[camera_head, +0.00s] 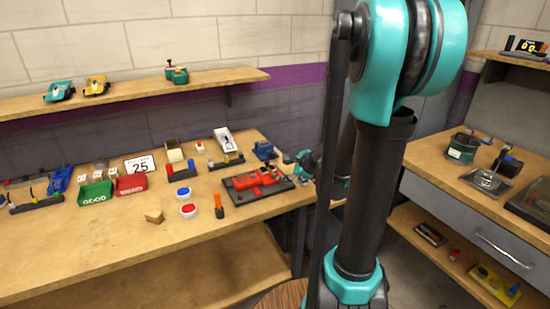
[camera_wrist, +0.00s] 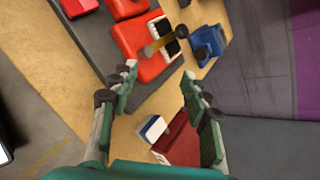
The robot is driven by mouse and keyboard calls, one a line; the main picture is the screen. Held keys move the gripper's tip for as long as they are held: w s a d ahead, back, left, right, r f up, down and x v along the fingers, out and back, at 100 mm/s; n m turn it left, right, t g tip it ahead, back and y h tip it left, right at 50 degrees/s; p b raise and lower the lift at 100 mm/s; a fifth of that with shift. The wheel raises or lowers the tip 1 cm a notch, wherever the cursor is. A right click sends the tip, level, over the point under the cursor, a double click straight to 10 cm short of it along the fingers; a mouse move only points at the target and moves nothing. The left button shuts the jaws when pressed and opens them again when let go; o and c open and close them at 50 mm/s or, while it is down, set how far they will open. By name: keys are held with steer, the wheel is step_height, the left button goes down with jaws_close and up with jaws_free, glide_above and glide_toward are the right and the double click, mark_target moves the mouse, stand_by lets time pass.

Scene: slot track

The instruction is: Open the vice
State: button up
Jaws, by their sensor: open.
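A small blue block-shaped thing, which looks like the vice (camera_head: 264,151), stands at the back right of the bench, behind a dark tray. The vice also shows in the wrist view (camera_wrist: 209,46), at the top right, with a dark rounded part on its near side. Its jaw gap is too small to make out. A brass-coloured bar with a dark knob (camera_wrist: 165,41) lies between it and a red part; I cannot tell what it belongs to. My gripper (camera_wrist: 160,82) is open and empty, apart from the vice. In the head view it (camera_head: 297,159) is just right of the vice.
The dark tray (camera_head: 284,187) holds red parts. An orange-handled tool (camera_head: 219,206) and two round tubs (camera_head: 187,209) stand to its left. A red block (camera_wrist: 181,140) and a white-and-blue piece (camera_wrist: 152,128) lie below my fingers in the wrist view. The bench's front left is clear.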

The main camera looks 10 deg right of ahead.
steer(key=w+d+m+t, duration=0.1)
steer(key=m, duration=0.2)
steer(key=d+r+m, duration=0.1)
steer(key=m, duration=0.3)
steer(key=w+d+m+t, duration=0.1)
steer(key=d+m, duration=0.1)
steer(key=m, duration=0.1)
steer(key=shift+w+d+r+t+y, duration=0.1)
steer(key=shift+w+r+t+y, duration=0.2)
steer(key=m, duration=0.2)
glide_toward(273, 156)
steer(key=shift+m, duration=0.3)
steer(key=x, duration=0.8)
steer(key=shift+w+f, duration=0.15)
steer(key=shift+w, duration=0.2)
steer(key=shift+c, duration=0.5)
steer(key=shift+t, duration=0.3)
jaws_close()
steer(key=shift+a+n+h, duration=0.2)
steer(key=shift+n+h, duration=0.5)
steer(key=shift+n, duration=0.3)
steer(key=shift+o, duration=0.5)
jaws_free()
